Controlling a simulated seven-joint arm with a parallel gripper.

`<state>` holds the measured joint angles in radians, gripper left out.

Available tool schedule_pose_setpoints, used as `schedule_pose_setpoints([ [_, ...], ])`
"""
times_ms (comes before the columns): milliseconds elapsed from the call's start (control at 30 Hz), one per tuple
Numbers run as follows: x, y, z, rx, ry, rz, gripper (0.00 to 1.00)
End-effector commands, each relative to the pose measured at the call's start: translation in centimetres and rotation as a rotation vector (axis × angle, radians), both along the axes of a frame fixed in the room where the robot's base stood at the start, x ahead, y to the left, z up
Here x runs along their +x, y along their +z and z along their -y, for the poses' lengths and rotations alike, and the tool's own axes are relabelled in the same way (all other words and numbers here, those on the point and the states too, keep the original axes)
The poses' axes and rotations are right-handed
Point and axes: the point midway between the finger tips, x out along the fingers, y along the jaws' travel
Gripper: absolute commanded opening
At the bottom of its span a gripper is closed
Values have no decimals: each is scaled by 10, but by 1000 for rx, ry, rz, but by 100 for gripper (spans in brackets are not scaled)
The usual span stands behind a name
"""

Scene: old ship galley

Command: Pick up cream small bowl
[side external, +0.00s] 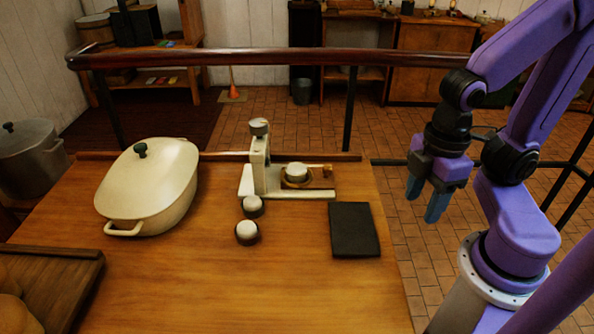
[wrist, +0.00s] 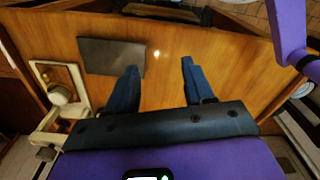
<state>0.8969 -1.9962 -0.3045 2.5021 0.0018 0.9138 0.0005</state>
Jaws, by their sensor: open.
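My gripper (side external: 423,203) is open and empty, raised beside the right edge of the table with its blue fingers pointing down. In the wrist view its two fingers (wrist: 160,65) are spread apart with nothing between them. Small round cream-topped pieces with dark lower parts stand on the table, one nearer (side external: 247,231) and one just behind it (side external: 252,206). Another small cream round piece (side external: 297,171) sits on the base of a cream stand. I cannot tell for sure which is the cream small bowl. My gripper is apart from all of them, to their right.
The cream stand (side external: 258,165) rises near the table's back edge. A black slab (side external: 355,229) lies at right. A large lidded cream pot (side external: 150,190) stands at left, a wooden tray (side external: 60,270) at front left. A rail (side external: 270,58) runs behind. The front middle is clear.

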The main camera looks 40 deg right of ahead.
Motion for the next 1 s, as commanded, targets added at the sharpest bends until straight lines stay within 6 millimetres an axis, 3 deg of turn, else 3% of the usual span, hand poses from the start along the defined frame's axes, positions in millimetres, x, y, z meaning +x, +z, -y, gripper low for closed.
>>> schedule_pose_setpoints([
  [200,0,0,0,0,0,0,52],
  [233,0,0,0,0,0,0,59],
  [333,0,0,0,0,0,0,91],
  [733,9,-5,1,-51,31,11,91],
  [867,37,-16,2,-202,127,42,91],
  [1000,79,-30,1,-427,288,86,91],
])
